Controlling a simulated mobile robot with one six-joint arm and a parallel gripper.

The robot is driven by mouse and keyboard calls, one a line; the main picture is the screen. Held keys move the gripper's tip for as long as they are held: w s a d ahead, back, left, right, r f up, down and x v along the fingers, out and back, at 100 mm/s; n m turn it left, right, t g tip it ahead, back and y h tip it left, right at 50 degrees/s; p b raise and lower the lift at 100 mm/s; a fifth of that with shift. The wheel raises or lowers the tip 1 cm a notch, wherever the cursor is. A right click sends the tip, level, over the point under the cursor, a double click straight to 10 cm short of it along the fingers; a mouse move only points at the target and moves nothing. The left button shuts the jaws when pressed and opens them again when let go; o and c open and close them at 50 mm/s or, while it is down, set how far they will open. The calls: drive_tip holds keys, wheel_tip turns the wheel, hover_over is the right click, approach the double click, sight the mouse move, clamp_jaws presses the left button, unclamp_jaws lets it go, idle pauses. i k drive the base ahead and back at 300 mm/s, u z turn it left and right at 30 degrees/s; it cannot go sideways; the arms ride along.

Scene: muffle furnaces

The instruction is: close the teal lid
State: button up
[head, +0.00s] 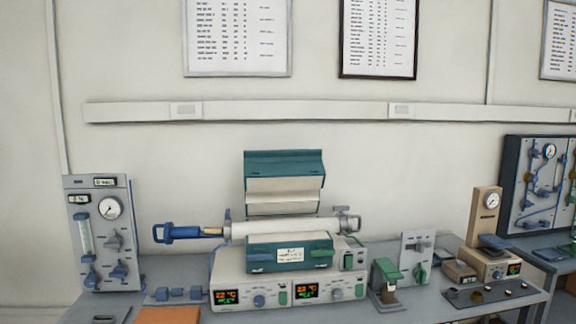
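The teal lid (284,182) stands raised and open at the back of a tube furnace in the middle of the head view. Its pale inner lining faces me. The teal furnace base (262,257) sits below it with a white label on its front. A white tube (282,229) lies across the base, with a blue handled fitting (180,233) at its left end and a grey fitting (347,222) at its right. My gripper does not show in this view.
The furnace rests on a control box (290,291) with lit displays. A gauge panel (104,235) stands left, and a small green-topped device (386,280) and grey panel (416,256) stand right. An orange pad (168,315) lies at front left.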

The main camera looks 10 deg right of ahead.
sight(288, 182)
drive_tip(key=k, duration=0.65)
drive_tip(key=u, duration=0.2)
drive_tip(key=i, duration=0.4)
drive_tip(key=u, duration=0.65)
drive_tip(key=i, duration=1.05)
drive_tip(key=u, duration=0.35)
